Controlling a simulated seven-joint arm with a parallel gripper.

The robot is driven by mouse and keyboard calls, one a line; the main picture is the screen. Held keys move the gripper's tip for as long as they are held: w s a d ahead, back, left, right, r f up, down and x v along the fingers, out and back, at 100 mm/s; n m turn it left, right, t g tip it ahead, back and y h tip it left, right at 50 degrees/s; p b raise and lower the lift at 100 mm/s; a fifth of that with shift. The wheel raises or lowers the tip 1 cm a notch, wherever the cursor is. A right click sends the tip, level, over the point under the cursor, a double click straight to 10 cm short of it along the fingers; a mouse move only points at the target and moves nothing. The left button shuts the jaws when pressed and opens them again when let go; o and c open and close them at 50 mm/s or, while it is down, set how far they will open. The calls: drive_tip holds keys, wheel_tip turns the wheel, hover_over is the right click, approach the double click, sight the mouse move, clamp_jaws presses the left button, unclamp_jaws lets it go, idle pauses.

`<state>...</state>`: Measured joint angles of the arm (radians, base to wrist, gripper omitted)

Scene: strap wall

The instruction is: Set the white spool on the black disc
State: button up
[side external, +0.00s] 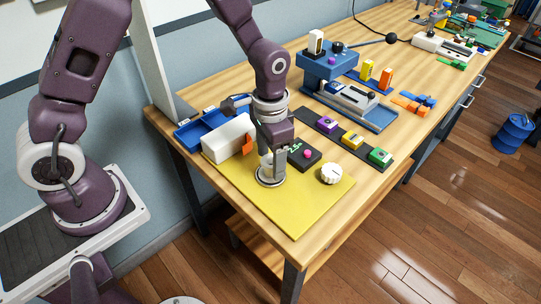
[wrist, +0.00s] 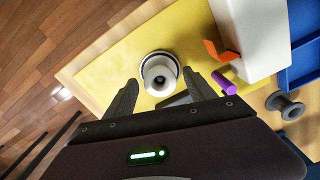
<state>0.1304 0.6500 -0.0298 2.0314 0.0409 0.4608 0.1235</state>
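The white spool (wrist: 159,74) stands upright on the yellow mat area, on a round base with a dark ring (wrist: 146,56), which appears to be the black disc. In the side view the spool (side external: 265,163) is partly hidden by my gripper (side external: 273,174), and the disc's rim (side external: 270,183) shows under it. In the wrist view my gripper (wrist: 161,79) is open, with one finger on each side of the spool and visible gaps between. I cannot tell exactly how the spool's base sits on the disc.
The yellow mat (side external: 299,217) has free room at the front. A blue tray (side external: 190,131) and a grey spool (wrist: 284,105) lie behind.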

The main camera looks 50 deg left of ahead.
wheel_tip(320, 180, up, 13)
drive_tip(key=s+a+r+n+t, duration=0.2)
drive_tip(key=s+a+r+t, duration=0.1)
drive_tip(key=s+r, duration=0.55)
drive_tip(key=s+a+r+n+t, duration=0.1)
drive_tip(key=s+a+t, duration=0.1)
drive_tip(key=s, duration=0.9)
drive_tip(key=shift+s+a+r+n+t, duration=0.15)
drive_tip(key=shift+a+r+n+t, duration=0.05)
drive_tip(key=shift+r+n+t, duration=0.1)
drive_tip(key=shift+c, duration=0.2)
idle(1.0)
